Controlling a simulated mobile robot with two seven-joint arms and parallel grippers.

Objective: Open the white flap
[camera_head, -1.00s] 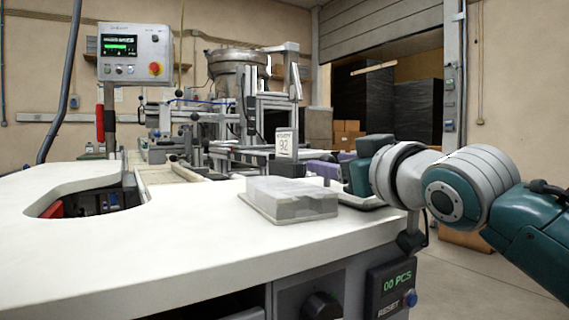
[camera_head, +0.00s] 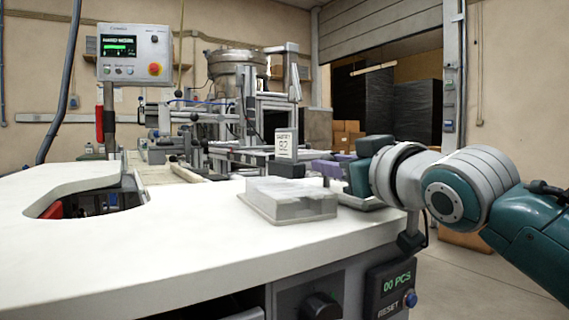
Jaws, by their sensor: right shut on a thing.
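My right gripper (camera_head: 328,168) comes in from the right and points left, low over the far right edge of the white table. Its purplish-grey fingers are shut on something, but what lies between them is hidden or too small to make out. No white flap can be told apart clearly. A small white card (camera_head: 286,142) with dark print stands on a dark block just left of the fingertips, apart from them as far as I can tell. My left gripper is not in view.
A clear-lidded box (camera_head: 290,203) sits on the white table (camera_head: 170,255) just in front of the gripper. A cut-out opens at the table's left. A control panel (camera_head: 134,54) and machinery stand behind. The table's front middle is clear.

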